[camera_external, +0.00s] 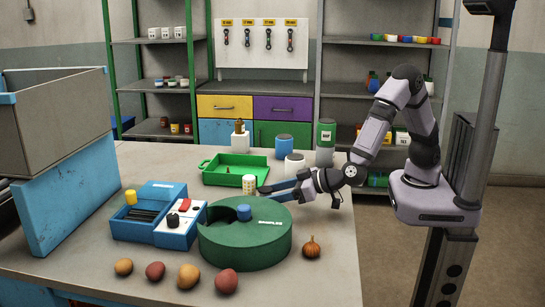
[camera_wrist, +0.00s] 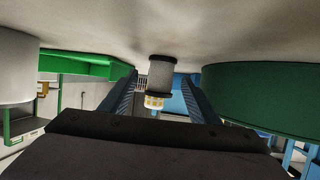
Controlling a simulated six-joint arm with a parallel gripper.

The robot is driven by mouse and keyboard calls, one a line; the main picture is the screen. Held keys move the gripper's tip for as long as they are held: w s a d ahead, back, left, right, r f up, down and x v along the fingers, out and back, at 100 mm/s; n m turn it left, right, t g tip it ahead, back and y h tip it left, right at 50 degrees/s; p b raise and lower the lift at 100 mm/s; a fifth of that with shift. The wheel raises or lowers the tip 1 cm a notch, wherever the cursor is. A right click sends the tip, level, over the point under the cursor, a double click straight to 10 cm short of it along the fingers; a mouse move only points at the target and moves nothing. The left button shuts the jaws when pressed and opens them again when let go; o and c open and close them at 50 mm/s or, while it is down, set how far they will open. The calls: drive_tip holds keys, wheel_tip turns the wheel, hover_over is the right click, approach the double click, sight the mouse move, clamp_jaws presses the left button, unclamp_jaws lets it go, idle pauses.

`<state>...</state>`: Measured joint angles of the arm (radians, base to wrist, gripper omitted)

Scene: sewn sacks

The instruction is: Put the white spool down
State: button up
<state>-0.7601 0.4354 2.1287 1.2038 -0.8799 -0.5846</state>
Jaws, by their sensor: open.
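The white spool (camera_external: 249,184) stands upright on the table behind the green round drum, with a yellowish pattern on its side. In the wrist view, which is upside down, the spool (camera_wrist: 158,78) shows a pale body between dark ends, with a yellow and white patterned part (camera_wrist: 154,101) at its upper end. My gripper (camera_external: 263,191) reaches in low from the right, fingers level. Its open fingers (camera_wrist: 157,85) lie to either side of the spool, with gaps showing. I cannot tell exactly how deep the spool sits between the tips.
The green drum (camera_external: 244,245) is close on the near side. A green tray (camera_external: 222,175) lies on the far side. A white canister (camera_external: 294,166) stands behind my gripper. A blue box (camera_external: 158,234) is to the left.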

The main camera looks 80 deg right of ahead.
sight(270, 189)
drive_tip(key=c, duration=1.2)
drive_tip(key=shift+r, duration=0.15)
drive_tip(key=shift+c, duration=0.2)
wheel_tip(270, 189, up, 21)
drive_tip(key=p, duration=0.7)
drive_tip(key=shift+r, duration=0.15)
